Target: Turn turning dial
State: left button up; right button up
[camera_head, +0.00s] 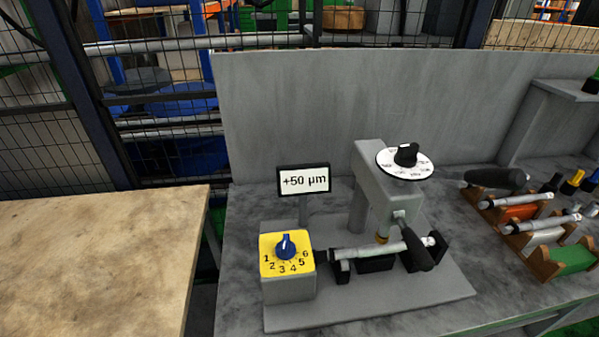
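Two dials show on the grinder. A black knob (406,154) sits on a round white scale plate (392,168) on top of the grey upright post (368,190). A blue knob (286,246) with a white pointer mark sits on a yellow plate (268,243) numbered 1 to 6, on a grey block at the left end of the grinder base. I cannot tell which one is the turning dial. A metal shaft (370,251) lies across the middle of the grinder. Neither of my grippers is in view.
A display (304,180) reading "+50 µm" stands behind the yellow dial. A black handle (416,249) juts out in front of the post. Wooden racks (535,262) with shafts stand at right. A bare wooden table (95,255) is at left.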

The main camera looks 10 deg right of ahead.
aim_at(286, 250)
jog(key=j+z, duration=0.4)
jog(key=k+j+z, duration=0.15)
jog(key=z, duration=0.25)
jog(key=k+j+z, duration=0.1)
jog(key=z, duration=0.35)
jog(key=k+j+z, duration=0.2)
jog(key=z, duration=0.2)
